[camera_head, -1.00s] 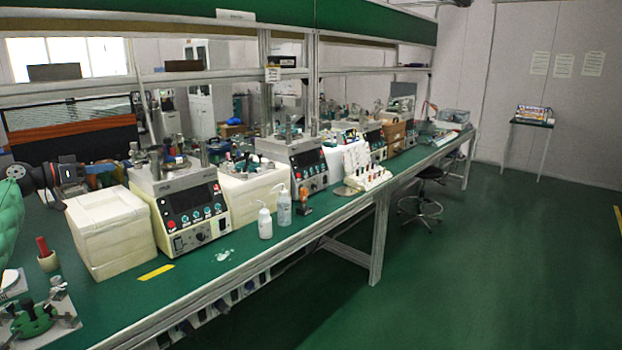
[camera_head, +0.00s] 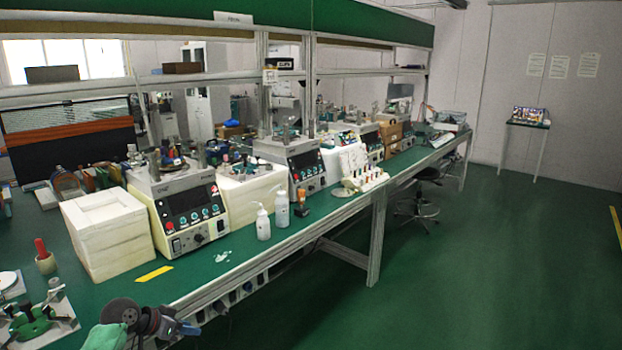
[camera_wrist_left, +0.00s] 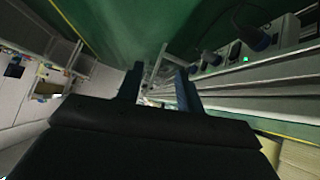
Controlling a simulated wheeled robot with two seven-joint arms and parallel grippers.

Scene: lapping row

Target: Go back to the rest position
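My left gripper (camera_head: 188,328) is at the bottom of the head view, by the front edge of the green bench (camera_head: 215,262), with my green-sleeved arm behind it. In the left wrist view, its two dark fingers (camera_wrist_left: 160,82) stand apart with nothing held between them. The bench's edge and the power sockets (camera_wrist_left: 235,52) under it show beyond the fingers. My right gripper shows in neither view.
A white foam block (camera_head: 108,235), a lapping machine (camera_head: 187,215) and two white bottles (camera_head: 263,225) stand along the bench. A fixture with green parts (camera_head: 38,322) is at the lower left.

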